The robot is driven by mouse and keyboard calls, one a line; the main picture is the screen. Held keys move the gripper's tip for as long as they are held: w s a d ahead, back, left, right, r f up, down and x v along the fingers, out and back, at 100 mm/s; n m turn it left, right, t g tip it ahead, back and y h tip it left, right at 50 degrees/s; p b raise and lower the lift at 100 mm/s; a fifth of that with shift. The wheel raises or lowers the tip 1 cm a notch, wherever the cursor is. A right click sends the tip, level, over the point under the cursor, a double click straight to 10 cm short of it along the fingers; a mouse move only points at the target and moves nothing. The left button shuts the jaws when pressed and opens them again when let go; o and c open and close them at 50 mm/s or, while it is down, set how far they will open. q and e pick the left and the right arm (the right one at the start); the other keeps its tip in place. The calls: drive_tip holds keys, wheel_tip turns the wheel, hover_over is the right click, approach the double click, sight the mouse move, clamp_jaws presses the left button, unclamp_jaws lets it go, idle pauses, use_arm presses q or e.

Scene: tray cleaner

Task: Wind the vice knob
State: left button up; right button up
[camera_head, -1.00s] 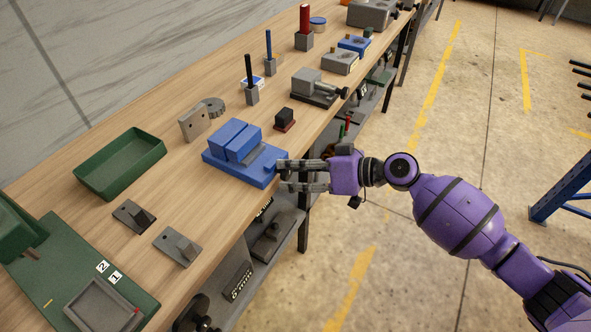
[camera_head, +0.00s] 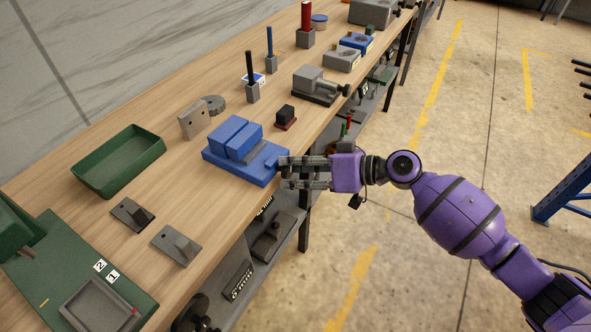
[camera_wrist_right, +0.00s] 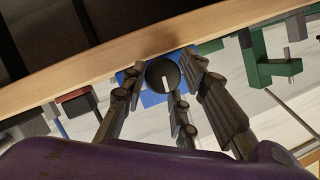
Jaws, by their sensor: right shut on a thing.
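The blue vice (camera_head: 232,142) sits on the workbench near its front edge, in the middle of the head view. Its knob end faces the right and is hidden behind my fingers there. In the right wrist view the dark round knob (camera_wrist_right: 162,74), with a pale mark on it, sits in front of the blue vice body (camera_wrist_right: 150,98). My right gripper (camera_head: 284,172) reaches in from the right at the bench edge. Its fingers are shut around the knob. My left gripper is not in view.
A green tray (camera_head: 119,161) and two grey metal brackets (camera_head: 177,246) lie left of and below the vice. A small black block on a red base (camera_head: 286,117) and a grey vice (camera_head: 319,86) stand beyond it. A lower shelf (camera_head: 270,242) runs under the bench.

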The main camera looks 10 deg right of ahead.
drive_tip(key=shift+w+d+f+m+y+b, duration=0.2)
drive_tip(key=shift+f+m+y+b, duration=0.2)
drive_tip(key=shift+m+b, duration=0.5)
drive_tip(key=shift+m+g+y+b, duration=0.4)
drive_tip(key=shift+m+b, duration=0.25)
drive_tip(key=shift+m, duration=0.05)
drive_tip(key=shift+m+y+b, duration=0.3)
drive_tip(key=shift+m+b, duration=0.05)
drive_tip(key=shift+m, duration=0.15)
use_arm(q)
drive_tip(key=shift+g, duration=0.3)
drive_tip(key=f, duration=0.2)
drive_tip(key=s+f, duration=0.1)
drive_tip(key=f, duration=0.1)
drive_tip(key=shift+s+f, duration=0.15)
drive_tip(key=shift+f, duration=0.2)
use_arm(e)
drive_tip(key=shift+m, duration=0.3)
drive_tip(key=o, duration=0.8)
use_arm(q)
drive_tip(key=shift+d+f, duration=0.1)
use_arm(e)
drive_tip(key=shift+o, duration=1.3)
drive_tip(key=shift+r, duration=0.1)
drive_tip(key=shift+d, duration=0.1)
